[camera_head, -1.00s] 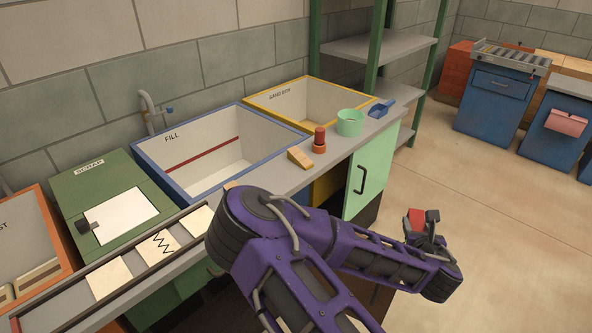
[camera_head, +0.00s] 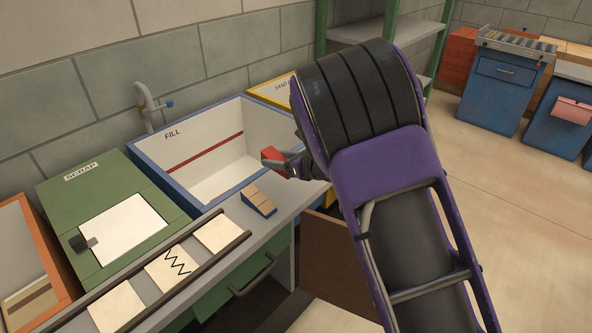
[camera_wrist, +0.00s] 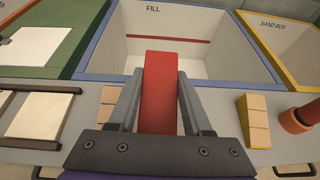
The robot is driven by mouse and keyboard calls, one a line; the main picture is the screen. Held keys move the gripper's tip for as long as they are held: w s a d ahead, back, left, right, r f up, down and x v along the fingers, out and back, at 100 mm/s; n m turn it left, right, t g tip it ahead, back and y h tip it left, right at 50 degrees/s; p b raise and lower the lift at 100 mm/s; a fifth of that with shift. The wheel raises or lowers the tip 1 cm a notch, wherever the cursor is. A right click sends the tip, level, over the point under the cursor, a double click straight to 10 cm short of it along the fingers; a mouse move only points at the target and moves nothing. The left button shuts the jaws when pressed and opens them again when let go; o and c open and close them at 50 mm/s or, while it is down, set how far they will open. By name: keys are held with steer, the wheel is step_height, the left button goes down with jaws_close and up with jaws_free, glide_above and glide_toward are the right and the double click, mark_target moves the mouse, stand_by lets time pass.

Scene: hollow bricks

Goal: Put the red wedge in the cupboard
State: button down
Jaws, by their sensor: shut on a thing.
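My gripper (camera_head: 280,165) is shut on the red wedge (camera_head: 272,154), in front of the FILL bin in the head view. In the wrist view the red wedge (camera_wrist: 158,92) stands lengthwise between the two fingers, its far end over the bin's front rim. My purple arm covers much of the right side of the worktop. The cupboard cannot be made out for certain. A brown panel (camera_head: 335,260) shows below the worktop, partly behind my arm; I cannot tell whether it is a cupboard door.
A tan wedge (camera_head: 258,201) lies on the worktop by the FILL bin (camera_head: 180,185). The wrist view shows another tan wedge (camera_wrist: 254,120) beside an orange-and-red object (camera_wrist: 299,118) at right. The green SCRAP bin (camera_head: 75,215) is left. Open floor (camera_head: 510,220) lies right.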

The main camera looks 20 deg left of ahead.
steer(key=shift+a+n+g, duration=0.3)
steer(key=shift+a+g, duration=0.1)
steer(key=shift+a, duration=0.35)
glide_above(274, 191)
step_height(274, 191, down, 4)
steer(key=shift+f+b, duration=0.2)
steer(key=shift+b, duration=0.2)
steer(key=shift+f, duration=2.15)
steer(key=shift+f+b, duration=0.2)
steer(key=shift+b, duration=0.2)
steer(key=c, duration=0.6)
jaws_free()
steer(key=shift+r, duration=0.1)
